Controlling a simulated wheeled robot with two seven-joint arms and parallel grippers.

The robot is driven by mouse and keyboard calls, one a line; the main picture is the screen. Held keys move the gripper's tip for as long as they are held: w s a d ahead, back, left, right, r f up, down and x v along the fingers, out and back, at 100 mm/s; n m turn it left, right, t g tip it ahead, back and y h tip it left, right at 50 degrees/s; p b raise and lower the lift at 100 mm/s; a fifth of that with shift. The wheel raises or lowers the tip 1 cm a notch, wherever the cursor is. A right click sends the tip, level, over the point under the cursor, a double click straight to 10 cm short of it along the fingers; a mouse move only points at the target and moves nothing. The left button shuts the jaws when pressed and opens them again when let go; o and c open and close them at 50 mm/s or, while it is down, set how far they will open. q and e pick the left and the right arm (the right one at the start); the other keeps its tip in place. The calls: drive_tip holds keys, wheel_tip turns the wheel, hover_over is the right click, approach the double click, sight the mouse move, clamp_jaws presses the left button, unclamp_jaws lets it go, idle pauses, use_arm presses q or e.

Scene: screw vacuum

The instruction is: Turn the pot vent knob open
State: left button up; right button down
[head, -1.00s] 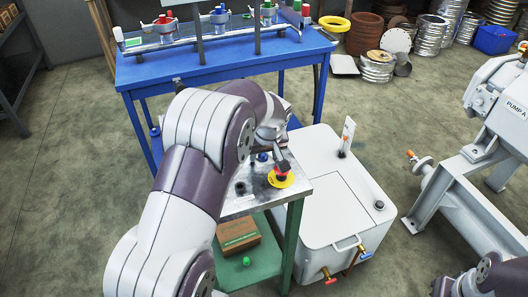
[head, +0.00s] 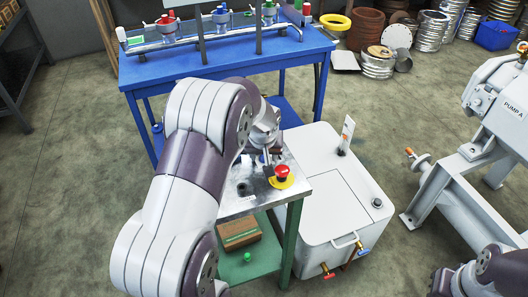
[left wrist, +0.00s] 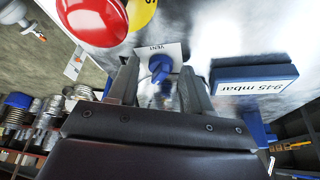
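The blue vent knob (left wrist: 160,66) sits on a white plate marked VENT on the metal table top (head: 240,206). My left gripper (left wrist: 158,76) is open, with one finger on each side of the knob in the left wrist view; I cannot tell whether they touch it. In the head view my left gripper (head: 268,160) is over the table top, just left of the red button, and hides the knob. My right arm shows at the lower right corner, but its gripper is not in view.
A red mushroom button (head: 282,172) on a yellow disc stands close beside the gripper. A display (left wrist: 254,86) reading 945 mbar lies right of the knob in the left wrist view. A white cabinet (head: 335,205) stands to the right, and a blue bench (head: 160,75) behind.

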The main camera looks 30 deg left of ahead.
use_arm(q)
drive_tip(key=p+v, duration=0.1)
drive_tip(key=v, duration=1.1)
drive_tip(key=shift+r, duration=0.35)
drive_tip(key=shift+d, duration=0.15)
